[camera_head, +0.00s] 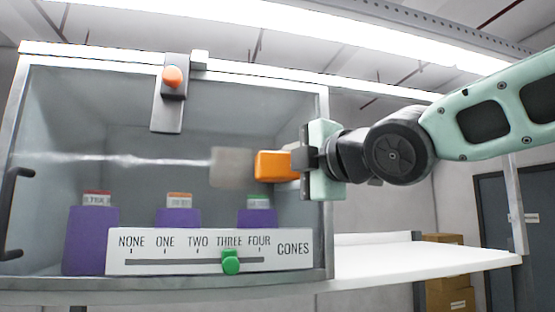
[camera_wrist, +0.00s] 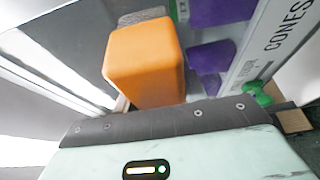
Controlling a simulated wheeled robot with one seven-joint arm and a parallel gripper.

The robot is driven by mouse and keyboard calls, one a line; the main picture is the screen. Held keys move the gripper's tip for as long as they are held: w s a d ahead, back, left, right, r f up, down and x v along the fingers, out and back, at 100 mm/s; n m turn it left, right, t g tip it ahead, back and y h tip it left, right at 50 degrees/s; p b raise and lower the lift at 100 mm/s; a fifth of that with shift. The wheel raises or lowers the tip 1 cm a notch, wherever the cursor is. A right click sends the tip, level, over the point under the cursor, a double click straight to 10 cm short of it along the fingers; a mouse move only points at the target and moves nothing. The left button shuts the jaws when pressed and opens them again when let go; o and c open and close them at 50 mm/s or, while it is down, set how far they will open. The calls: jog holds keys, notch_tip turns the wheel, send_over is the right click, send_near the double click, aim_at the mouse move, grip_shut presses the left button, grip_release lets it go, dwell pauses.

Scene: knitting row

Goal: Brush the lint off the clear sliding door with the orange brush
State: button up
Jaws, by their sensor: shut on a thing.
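The clear sliding door (camera_head: 120,120) fronts a grey-framed cabinet in the head view. A pale, fuzzy whitish streak of lint (camera_head: 110,160) runs level across it, from near the left edge to the brush. The orange brush (camera_head: 272,166) has a block handle and a grey-beige head (camera_head: 232,167) pointing left, over the door's right half. Its handle fills the middle of the wrist view (camera_wrist: 145,62). My gripper (camera_head: 301,160) is shut on the handle's right end, by the cabinet's right post. Whether the head touches the door is unclear.
A dark handle (camera_head: 12,205) is at the door's left edge. A grey latch with an orange knob (camera_head: 173,78) sits at the top. Below is a CONES scale (camera_head: 190,240), its green slider (camera_head: 230,262) under THREE. Purple stands (camera_head: 92,240) show behind. A white shelf (camera_head: 420,258) extends right.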

jog(key=shift+w+d, duration=0.2)
jog(key=shift+d, duration=0.2)
